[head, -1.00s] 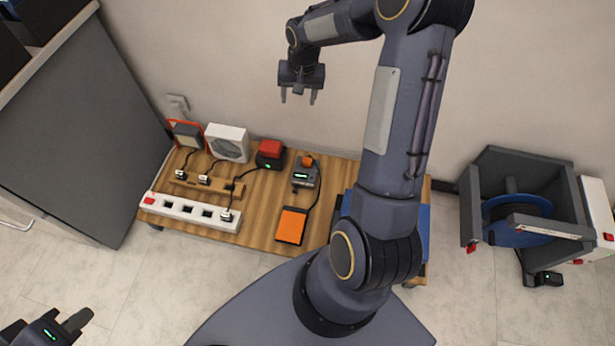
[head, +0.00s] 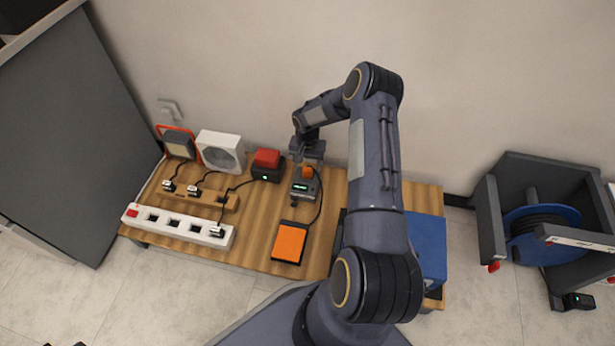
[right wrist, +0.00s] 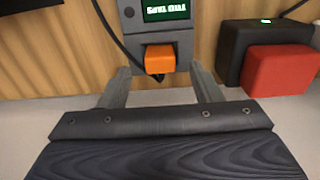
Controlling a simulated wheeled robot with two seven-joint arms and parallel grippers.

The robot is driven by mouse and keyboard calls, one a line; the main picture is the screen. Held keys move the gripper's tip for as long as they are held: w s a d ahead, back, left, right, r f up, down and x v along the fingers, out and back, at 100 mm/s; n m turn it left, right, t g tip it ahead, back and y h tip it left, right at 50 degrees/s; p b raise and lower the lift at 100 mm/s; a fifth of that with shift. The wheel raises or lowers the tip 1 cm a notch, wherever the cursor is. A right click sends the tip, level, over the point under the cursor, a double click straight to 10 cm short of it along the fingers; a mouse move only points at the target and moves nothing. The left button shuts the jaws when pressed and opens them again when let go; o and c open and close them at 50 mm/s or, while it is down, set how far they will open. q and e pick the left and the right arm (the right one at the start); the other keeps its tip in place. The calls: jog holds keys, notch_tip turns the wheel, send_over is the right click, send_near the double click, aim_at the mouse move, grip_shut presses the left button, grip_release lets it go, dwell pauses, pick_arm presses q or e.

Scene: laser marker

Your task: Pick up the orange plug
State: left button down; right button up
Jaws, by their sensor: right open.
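The orange plug (head: 308,171) sits at the back end of a small grey device (head: 304,187) with a green-lit display on the wooden table. In the right wrist view the plug (right wrist: 160,59) is a short orange block against the device. My right gripper (head: 307,163) is at the back of the device, by the plug. In the right wrist view the fingers of this gripper (right wrist: 161,80) are open, one on each side of the plug, with gaps and nothing held. Of my left gripper, at most dark tips show at the bottom left edge of the head view.
A red button box (head: 267,165) stands left of the device, and an orange pad (head: 289,242) lies in front. A white power strip (head: 178,225), a white fan (head: 222,152) and a work lamp (head: 178,144) are farther left. A blue box (head: 427,250) is at right.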

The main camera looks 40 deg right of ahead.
jog(key=shift+f, duration=0.95)
jog(key=shift+r, duration=0.1)
jog(key=c, duration=1.1)
jog(key=shift+c, duration=0.2)
